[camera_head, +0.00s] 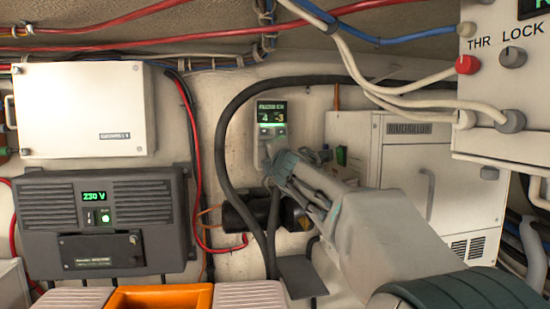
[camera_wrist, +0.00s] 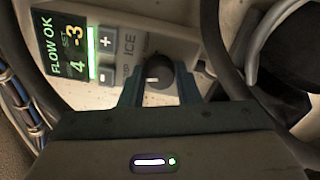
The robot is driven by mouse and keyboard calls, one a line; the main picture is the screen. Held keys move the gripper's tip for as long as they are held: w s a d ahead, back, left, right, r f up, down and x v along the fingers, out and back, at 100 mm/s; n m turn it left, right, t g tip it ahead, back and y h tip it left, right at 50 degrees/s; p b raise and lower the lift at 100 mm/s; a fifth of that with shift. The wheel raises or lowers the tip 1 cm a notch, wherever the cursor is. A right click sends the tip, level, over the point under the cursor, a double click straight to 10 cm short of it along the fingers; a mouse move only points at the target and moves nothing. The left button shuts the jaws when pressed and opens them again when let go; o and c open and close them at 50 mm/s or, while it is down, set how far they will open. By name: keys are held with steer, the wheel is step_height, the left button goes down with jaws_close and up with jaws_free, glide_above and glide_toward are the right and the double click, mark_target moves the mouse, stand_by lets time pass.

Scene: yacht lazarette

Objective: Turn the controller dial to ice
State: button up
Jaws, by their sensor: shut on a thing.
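The controller (camera_head: 271,118) is a pale box on the back wall with a lit green display reading 4 and -3. In the wrist view its display (camera_wrist: 70,45) reads FLOW OK, SET, 4 and -3, with plus and minus buttons beside it. The dark round dial (camera_wrist: 158,72) sits below the label ICE (camera_wrist: 128,44); a partly covered label ending in OP is near it. A white mark on the dial points left in the wrist view, toward the partly covered label. My gripper (camera_wrist: 165,82) is shut on the dial, one finger on each side. In the head view my gripper (camera_head: 270,152) hides the dial.
A grey inverter (camera_head: 108,222) reading 230 V and a white box (camera_head: 85,110) are at left. A white cabinet (camera_head: 425,185) stands right of the controller. A thick black hose (camera_head: 228,130) loops closely around the controller. An orange bin (camera_head: 160,298) is at the bottom.

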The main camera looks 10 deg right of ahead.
steer(key=shift+f+m, duration=0.15)
steer(key=shift+m, duration=3.75)
steer(key=o, duration=1)
steer(key=s+b, duration=0.1)
steer(key=s, duration=1.2)
steer(key=shift+s, duration=0.4)
